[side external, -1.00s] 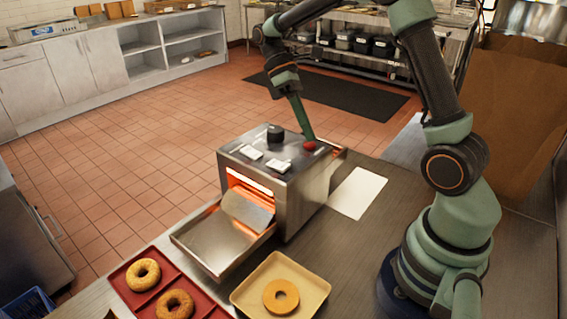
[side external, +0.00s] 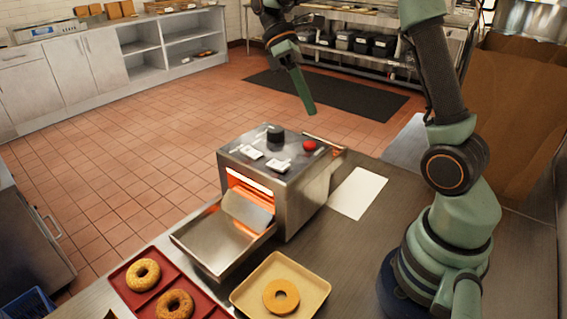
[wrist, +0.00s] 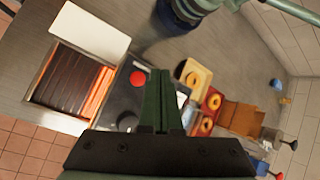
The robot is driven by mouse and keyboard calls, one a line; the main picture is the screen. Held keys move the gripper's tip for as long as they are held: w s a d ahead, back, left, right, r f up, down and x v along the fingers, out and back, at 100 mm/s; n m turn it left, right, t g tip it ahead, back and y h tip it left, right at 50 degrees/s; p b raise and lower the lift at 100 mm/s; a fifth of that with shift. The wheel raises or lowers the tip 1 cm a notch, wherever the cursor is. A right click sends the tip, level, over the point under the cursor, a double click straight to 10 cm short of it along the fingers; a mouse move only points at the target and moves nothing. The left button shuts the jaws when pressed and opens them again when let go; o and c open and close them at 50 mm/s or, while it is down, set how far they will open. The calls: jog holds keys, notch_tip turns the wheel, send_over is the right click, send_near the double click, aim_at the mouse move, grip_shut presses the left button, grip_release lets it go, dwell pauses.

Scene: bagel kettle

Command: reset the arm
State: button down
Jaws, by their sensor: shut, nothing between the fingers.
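My gripper (side external: 311,113) hangs in the air above the back of the steel toaster (side external: 307,205), clear of it, with its fingers shut and empty. In the wrist view the closed fingers (wrist: 161,75) point across the toaster's top. The toaster has a red button (side external: 310,146), a black knob (side external: 275,134) and white switches on top. Its opening glows orange above a metal tray (side external: 208,243). The red button also shows just left of the fingers in the wrist view (wrist: 138,78).
A tan tray (side external: 315,290) holding a bagel (side external: 281,296) is in front of the toaster. A red tray (side external: 122,287) with bagels (side external: 143,275) is at its left. A white sheet (side external: 357,192) lies right of the toaster. The air around my gripper is clear.

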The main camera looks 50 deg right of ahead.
jog(key=s+a+m+t+h, duration=0.1)
jog(key=s+a+m+t, duration=0.3)
jog(key=t, duration=0.8)
jog(key=shift+s+a+f+m+t, duration=0.2)
jog(key=shift+a+m+t, duration=0.35)
jog(key=shift+a, duration=0.7)
